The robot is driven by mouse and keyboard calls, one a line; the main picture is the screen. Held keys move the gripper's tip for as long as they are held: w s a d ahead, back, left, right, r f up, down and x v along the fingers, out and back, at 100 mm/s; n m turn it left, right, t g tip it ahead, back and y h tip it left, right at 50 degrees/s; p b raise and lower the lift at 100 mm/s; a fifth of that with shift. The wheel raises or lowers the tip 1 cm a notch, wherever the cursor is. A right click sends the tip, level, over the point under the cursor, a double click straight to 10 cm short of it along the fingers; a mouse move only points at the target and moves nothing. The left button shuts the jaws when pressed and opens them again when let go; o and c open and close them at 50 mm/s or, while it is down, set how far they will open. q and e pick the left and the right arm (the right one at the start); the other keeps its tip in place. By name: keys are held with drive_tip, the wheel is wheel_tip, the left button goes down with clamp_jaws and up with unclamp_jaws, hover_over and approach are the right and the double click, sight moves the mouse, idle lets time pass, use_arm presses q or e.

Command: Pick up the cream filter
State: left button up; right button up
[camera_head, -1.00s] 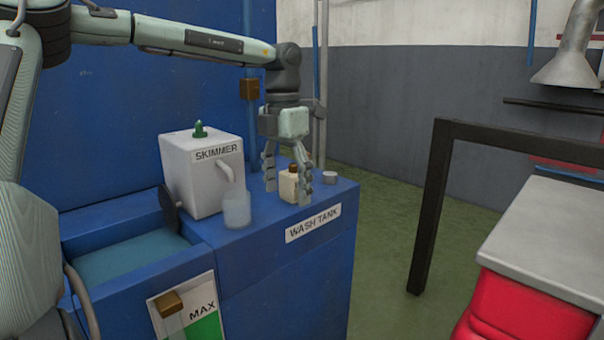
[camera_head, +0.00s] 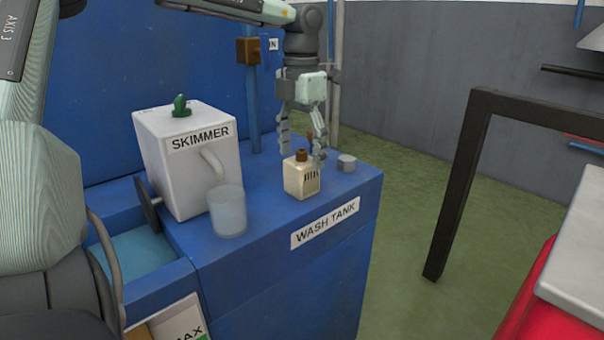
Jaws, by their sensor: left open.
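One fingertip shows left of the knob, the other at the filter's upper right. Whether the fingers touch it or are just behind it, I cannot tell. My right gripper is not in view.
The white skimmer box (camera_head: 190,165) and a translucent cup (camera_head: 228,212) stand left of the filter. A small grey piece (camera_head: 346,163) lies to its right. A blue post (camera_head: 252,110) rises behind. A dark frame (camera_head: 455,190) stands at right.

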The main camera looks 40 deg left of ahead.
sight(302, 174)
use_arm(q)
wheel_tip(302, 174, down, 5)
drive_tip(key=shift+d+f, duration=0.1)
drive_tip(key=shift+d, duration=0.05)
drive_tip(key=shift+c, duration=0.6)
drive_tip(key=c, duration=1.2)
